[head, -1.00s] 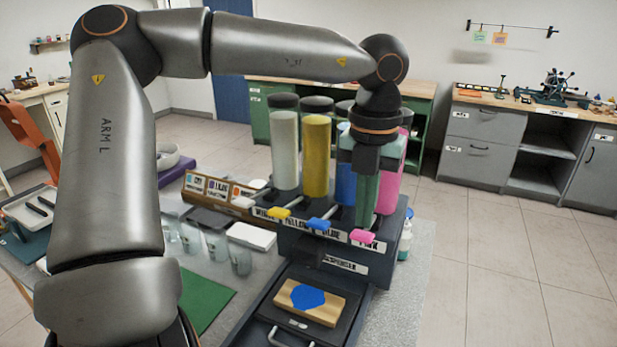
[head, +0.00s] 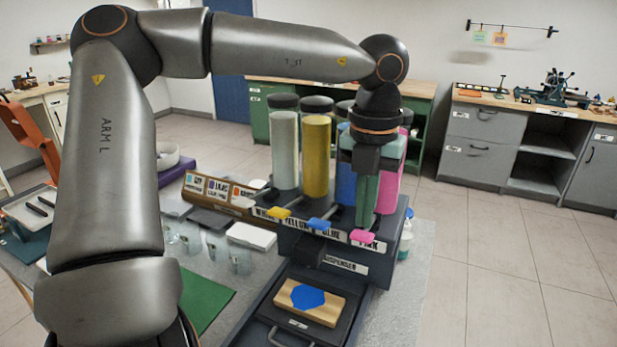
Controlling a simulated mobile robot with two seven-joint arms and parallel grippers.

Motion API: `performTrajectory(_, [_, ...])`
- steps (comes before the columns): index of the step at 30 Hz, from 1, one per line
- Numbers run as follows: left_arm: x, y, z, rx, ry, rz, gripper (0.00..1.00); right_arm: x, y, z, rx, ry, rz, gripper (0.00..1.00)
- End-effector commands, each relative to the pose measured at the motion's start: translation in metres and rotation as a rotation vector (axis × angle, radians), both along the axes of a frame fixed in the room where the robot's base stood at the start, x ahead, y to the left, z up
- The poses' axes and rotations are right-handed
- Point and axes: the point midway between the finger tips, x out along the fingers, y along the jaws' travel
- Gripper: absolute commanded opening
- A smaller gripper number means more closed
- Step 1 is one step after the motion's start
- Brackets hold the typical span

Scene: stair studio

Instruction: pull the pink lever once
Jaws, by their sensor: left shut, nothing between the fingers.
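The pink lever (head: 363,237) sticks out from the front of the dark dispenser (head: 290,240), at its right end above the label PINK. My left gripper (head: 366,226) points down, shut and empty, with its green fingers just above and behind the lever's pink tip. Whether the fingers touch the lever I cannot tell. The pink tube (head: 388,188) stands behind the gripper, partly hidden by it. My right gripper is out of view.
The blue lever (head: 319,223) and the yellow lever (head: 279,213) sit close to the left of the pink one. A wooden block with a blue patch (head: 309,301) lies on the tray below. Clear cups (head: 215,247) stand to the left.

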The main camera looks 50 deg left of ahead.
Motion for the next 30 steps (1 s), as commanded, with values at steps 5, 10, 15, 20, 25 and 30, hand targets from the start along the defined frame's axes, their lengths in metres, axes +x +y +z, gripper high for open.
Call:
performTrajectory(5, [0.000,0.000,-0.004,0.000,0.000,0.000,0.00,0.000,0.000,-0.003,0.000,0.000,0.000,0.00])
performTrajectory(10, [0.000,0.000,-0.011,0.001,0.000,0.000,0.00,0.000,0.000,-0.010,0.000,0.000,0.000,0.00])
performTrajectory(15, [0.000,0.000,-0.018,0.000,0.000,0.000,0.00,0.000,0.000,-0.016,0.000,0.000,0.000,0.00])
performTrajectory(20, [0.000,0.000,-0.024,0.000,0.000,0.000,0.00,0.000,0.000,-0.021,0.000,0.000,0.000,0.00])
performTrajectory(25, [0.000,0.000,-0.031,0.000,0.000,0.000,0.00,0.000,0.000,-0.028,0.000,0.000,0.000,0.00])
performTrajectory(30, [0.000,0.000,-0.038,0.000,0.000,0.000,0.00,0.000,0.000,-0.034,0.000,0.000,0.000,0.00])
